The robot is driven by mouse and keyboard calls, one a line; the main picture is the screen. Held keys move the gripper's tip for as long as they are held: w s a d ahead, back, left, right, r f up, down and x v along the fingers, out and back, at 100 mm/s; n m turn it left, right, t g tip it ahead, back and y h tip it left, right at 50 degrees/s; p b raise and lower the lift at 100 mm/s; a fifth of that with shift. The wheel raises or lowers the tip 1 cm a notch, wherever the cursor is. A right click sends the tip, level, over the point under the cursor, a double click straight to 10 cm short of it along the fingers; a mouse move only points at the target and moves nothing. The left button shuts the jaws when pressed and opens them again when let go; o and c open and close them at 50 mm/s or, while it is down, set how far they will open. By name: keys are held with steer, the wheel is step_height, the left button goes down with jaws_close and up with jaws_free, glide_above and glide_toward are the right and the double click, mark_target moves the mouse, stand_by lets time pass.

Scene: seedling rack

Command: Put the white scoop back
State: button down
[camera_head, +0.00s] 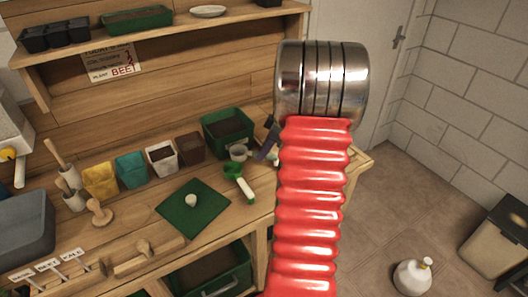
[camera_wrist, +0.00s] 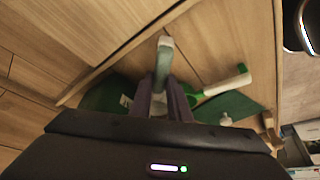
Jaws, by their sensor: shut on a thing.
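My gripper (camera_head: 264,150) is shut on the white scoop, beside the green tub at the right end of the bench. In the head view the scoop's pale, cup-like head (camera_head: 238,152) sticks out to the left of the fingers. In the wrist view my fingers (camera_wrist: 160,103) close around the scoop, and its pale handle (camera_wrist: 165,55) points away toward the top. The scoop's head is mostly hidden by my gripper there. I cannot tell whether the scoop touches the bench.
A green scoop with a white handle (camera_head: 240,182) lies close by, near a green mat (camera_head: 182,222) bearing a small pale object. A green tub (camera_head: 246,119) and several pots stand behind. A shelf (camera_head: 172,27) runs above.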

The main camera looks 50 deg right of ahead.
steer(key=shift+f, duration=0.15)
steer(key=shift+f, duration=0.6)
steer(key=c, duration=1.7)
jaws_free()
steer(key=shift+o, duration=0.2)
steer(key=shift+r, duration=0.1)
steer(key=shift+r, duration=0.25)
steer(key=v, duration=1.2)
steer(key=shift+r, duration=0.2)
